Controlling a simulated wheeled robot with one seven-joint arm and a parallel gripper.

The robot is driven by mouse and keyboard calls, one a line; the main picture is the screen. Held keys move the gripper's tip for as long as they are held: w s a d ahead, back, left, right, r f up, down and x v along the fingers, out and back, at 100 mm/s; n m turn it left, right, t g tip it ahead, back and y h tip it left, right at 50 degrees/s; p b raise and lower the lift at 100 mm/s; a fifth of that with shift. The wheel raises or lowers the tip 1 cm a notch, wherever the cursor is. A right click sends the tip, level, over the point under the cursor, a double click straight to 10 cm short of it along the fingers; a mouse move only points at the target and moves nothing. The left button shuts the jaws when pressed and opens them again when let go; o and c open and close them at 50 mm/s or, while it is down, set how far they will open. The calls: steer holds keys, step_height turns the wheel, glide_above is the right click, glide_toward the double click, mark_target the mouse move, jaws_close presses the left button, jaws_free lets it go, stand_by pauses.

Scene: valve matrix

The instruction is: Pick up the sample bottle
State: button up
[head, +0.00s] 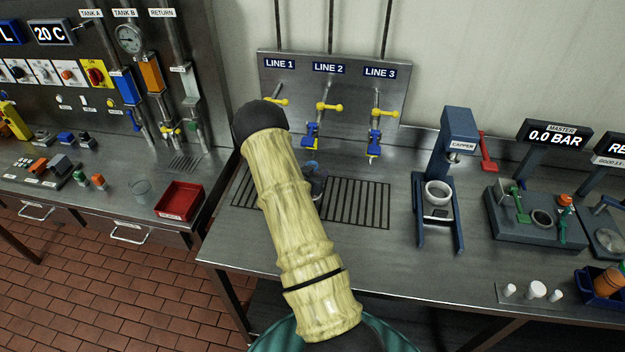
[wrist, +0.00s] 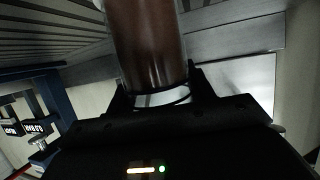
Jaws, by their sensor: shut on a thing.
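The sample bottle (wrist: 148,45) fills the upper middle of the wrist view as a dark brown cylinder with a pale band at its near end. My gripper (wrist: 160,88) is shut on it, with a dark finger on each side. In the head view my arm covers most of the gripper and bottle; only a dark piece (head: 316,182) shows beside the arm over the drain grate, and I cannot tell which part it is. Whether the bottle touches the grate is hidden.
The LINE 1 to 3 valve panel (head: 335,92) with yellow handles stands behind the grate (head: 358,203). The blue capper (head: 459,130) stands to its right. A red bin (head: 180,200) is at left. An orange-brown bottle (head: 608,281) sits in a blue holder at right.

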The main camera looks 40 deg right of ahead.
steer(key=shift+r, duration=0.15)
steer(key=shift+r+b, duration=0.65)
steer(key=shift+r, duration=0.2)
steer(key=shift+s+a+r+b, duration=0.15)
steer(key=shift+a+r+b, duration=0.25)
steer(key=shift+r+b, duration=0.2)
steer(key=s+a+b, duration=0.2)
steer(key=s+a, duration=0.2)
steer(key=a, duration=0.3)
steer(key=s+a+b, duration=0.2)
steer(key=s+a, duration=0.2)
steer(key=a, duration=0.4)
steer(key=shift+s+r, duration=0.2)
steer(key=shift+s, duration=0.1)
steer(key=shift+w, duration=0.1)
